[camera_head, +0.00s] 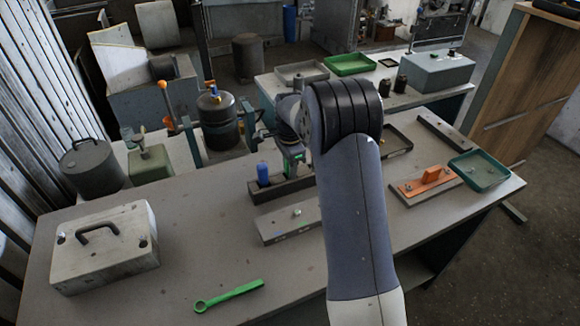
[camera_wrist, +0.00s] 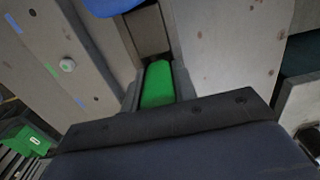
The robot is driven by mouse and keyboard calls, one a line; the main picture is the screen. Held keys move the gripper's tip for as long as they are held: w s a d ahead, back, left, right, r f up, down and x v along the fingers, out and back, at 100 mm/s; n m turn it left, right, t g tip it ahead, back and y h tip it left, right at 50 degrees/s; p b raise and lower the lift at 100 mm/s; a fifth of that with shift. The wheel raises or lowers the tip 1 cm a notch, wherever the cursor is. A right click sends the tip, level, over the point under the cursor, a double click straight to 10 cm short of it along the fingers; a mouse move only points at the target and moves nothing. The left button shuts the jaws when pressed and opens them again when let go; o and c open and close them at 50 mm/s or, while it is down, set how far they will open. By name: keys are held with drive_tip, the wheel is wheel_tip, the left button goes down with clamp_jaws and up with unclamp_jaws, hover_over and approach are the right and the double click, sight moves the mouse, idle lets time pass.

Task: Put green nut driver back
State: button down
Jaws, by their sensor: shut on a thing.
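The green nut driver (camera_wrist: 158,85) shows as a green handle between my jaws in the wrist view. My gripper (camera_wrist: 156,98) is shut on it. In the head view, a bit of green (camera_head: 297,157) shows beside my arm, above a dark, long holder block (camera_head: 282,190). A blue handle (camera_head: 263,173) stands upright in the left part of that block; its blue top (camera_wrist: 115,5) also shows at the top of the wrist view. The driver's lower end is hidden, so I cannot tell whether it is in the block or above it.
A grey plate (camera_head: 288,222) with a knob lies in front of the block. A green wrench (camera_head: 228,296) and a grey lidded box (camera_head: 105,250) lie on the left. An orange part (camera_head: 430,180) and green tray (camera_head: 479,170) are on the right. The front middle is clear.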

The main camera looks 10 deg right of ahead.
drive_tip(key=c, duration=1.1)
unclamp_jaws()
drive_tip(key=shift+o, duration=0.8)
drive_tip(key=o, duration=0.4)
drive_tip(key=shift+c, duration=0.2)
drive_tip(key=shift+r+p, duration=2.8)
drive_tip(key=shift+r, duration=1.25)
drive_tip(key=shift+f, duration=0.15)
